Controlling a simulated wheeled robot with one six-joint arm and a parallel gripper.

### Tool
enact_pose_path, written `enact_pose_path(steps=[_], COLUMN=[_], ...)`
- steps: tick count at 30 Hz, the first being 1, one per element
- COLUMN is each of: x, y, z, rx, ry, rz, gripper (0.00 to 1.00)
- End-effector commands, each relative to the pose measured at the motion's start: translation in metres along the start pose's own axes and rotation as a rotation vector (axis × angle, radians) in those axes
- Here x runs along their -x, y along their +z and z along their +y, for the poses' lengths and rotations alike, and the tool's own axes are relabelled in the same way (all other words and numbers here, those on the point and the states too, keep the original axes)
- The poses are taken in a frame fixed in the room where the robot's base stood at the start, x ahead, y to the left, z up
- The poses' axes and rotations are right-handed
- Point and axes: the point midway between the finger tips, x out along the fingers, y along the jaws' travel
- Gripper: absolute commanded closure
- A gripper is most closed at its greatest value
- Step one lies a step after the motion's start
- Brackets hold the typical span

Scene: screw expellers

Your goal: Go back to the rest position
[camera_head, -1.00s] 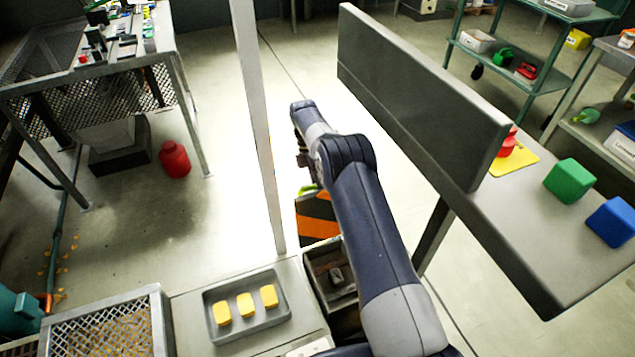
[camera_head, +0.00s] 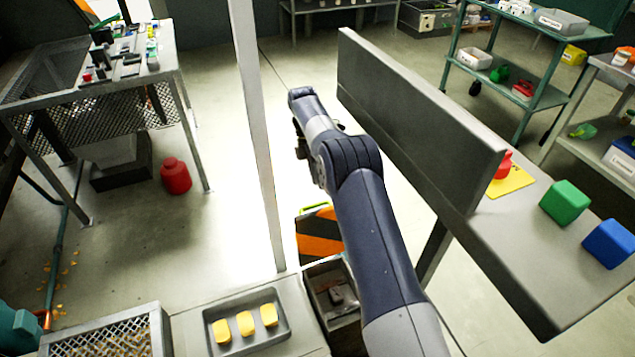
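My arm reaches up and away from the lower right of the head view, over the gap between the counter (camera_head: 190,325) and the shelf on the right. My gripper lies at the arm's far end, around the dark parts left of the wrist (camera_head: 300,140). Its fingers are mostly hidden behind the arm, so I cannot see whether it is open or shut, or whether it holds anything.
A grey tray (camera_head: 285,333) with yellow pieces sits on the counter. A grey upright panel (camera_head: 415,120) stands close right of my arm. A green cube (camera_head: 565,203) and blue cube (camera_head: 609,243) sit on the shelf (camera_head: 500,250). A white post (camera_head: 258,140) stands left.

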Motion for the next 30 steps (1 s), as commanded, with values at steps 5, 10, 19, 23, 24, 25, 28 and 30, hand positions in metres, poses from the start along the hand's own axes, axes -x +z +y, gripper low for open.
enact_pose_path(steps=[5,10,19,23,24,25,28,30], x=[0.000,-0.004,-0.044,-0.065,-0.071,-0.075,-0.087,-0.086], y=[0.000,0.000,0.000,0.000,0.000,0.000,0.000,0.000], z=[0.000,0.002,0.024,0.035,0.039,0.041,0.048,0.046], rx=[0.000,0.000,0.000,0.000,0.000,0.000,0.000,0.000], ry=[0.000,-0.001,-0.003,-0.001,0.000,0.000,0.001,0.004], rz=[0.000,0.000,0.000,0.000,0.000,0.000,0.000,0.000], gripper=[0.64,0.64,0.64,0.64,0.64,0.64,0.64,0.64])
